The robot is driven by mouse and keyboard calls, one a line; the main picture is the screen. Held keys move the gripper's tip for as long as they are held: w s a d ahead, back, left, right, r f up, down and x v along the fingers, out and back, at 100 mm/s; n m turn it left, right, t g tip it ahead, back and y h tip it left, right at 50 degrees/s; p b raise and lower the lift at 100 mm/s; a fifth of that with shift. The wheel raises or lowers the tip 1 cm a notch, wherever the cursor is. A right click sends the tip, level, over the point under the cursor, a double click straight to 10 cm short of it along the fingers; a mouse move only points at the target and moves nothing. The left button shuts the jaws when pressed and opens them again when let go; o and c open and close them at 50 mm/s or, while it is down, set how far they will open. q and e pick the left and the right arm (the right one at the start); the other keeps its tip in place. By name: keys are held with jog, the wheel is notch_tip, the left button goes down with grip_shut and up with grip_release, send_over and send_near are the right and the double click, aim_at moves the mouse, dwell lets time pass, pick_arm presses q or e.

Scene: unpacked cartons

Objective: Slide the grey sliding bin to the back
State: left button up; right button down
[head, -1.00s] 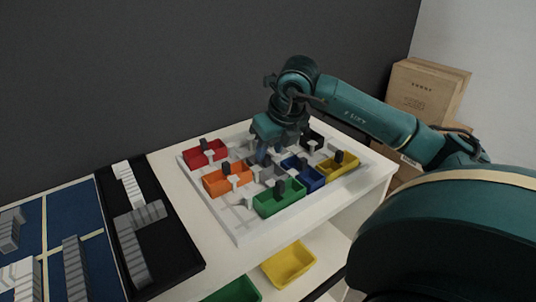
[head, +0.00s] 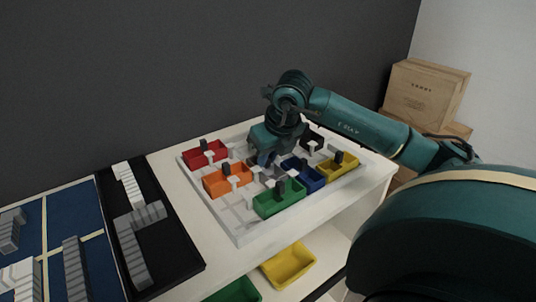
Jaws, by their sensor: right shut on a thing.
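The grey sliding bin (head: 262,176) is in the middle of the white sliding board (head: 238,236) in the head view, mostly hidden by my right gripper. My right gripper (head: 264,160) points down over it and is shut, seemingly on the grey bin's handle; the fingertips are small and partly hidden. The orange bin (head: 223,187) is to the left of the grey bin, the green bin (head: 274,205) is in front, and the blue bin (head: 311,180) is to the right. My left gripper is out of view.
On the board, a red bin (head: 205,158) is back left, a yellow bin (head: 341,169) right and a black bin (head: 314,141) behind my gripper. White posts stand between bins. A black tray (head: 184,262) lies left. Cartons (head: 424,95) stand back right.

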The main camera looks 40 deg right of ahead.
dwell(0.4)
jog(key=shift+w+r, duration=0.15)
jog(key=shift+w, duration=0.3)
jog(key=w, duration=0.3)
jog(key=w+d+p, duration=0.1)
jog(key=w, duration=0.3)
jog(key=w+p, duration=0.1)
jog(key=w, duration=0.3)
jog(key=shift+d, duration=0.2)
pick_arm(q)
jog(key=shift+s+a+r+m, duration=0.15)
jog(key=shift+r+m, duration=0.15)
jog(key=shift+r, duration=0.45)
pick_arm(e)
jog(key=shift+w, duration=0.15)
jog(key=c, duration=1.4)
grip_release()
jog(key=shift+w, duration=0.15)
jog(key=shift+c, duration=0.2)
jog(key=shift+o, duration=0.2)
